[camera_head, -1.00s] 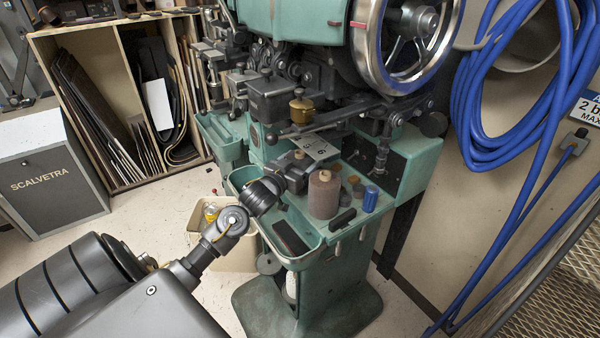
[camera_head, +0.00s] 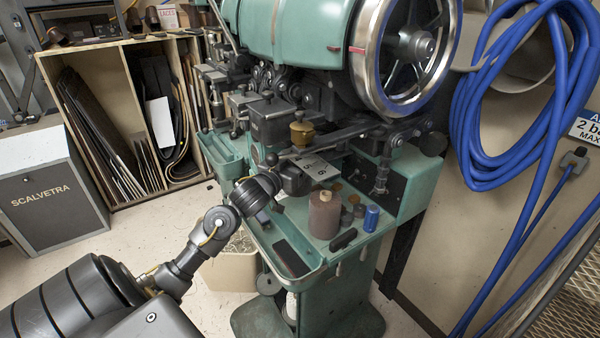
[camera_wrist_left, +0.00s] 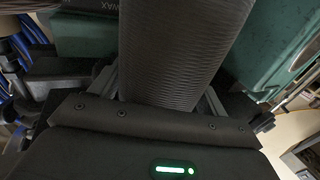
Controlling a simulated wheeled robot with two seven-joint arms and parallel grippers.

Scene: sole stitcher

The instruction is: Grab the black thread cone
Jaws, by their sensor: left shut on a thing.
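In the left wrist view, the black thread cone (camera_wrist_left: 180,50) is a large dark body with fine ribbed winding. It stands between the two fingers of my left gripper (camera_wrist_left: 165,88), which is shut on it. In the head view my left gripper (camera_head: 288,181) is above the green machine's tray, just left of and behind a brown thread cone (camera_head: 325,213). There the black cone cannot be told apart from the dark gripper and machine parts. My right gripper is not in view.
The green stitcher (camera_head: 300,40) with its big handwheel stands close behind the gripper. A number plate (camera_head: 320,170), small spools and a blue cylinder (camera_head: 371,218) are near the brown cone. A beige bin (camera_head: 232,272) stands below the arm. Blue hose (camera_head: 470,110) hangs at the right.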

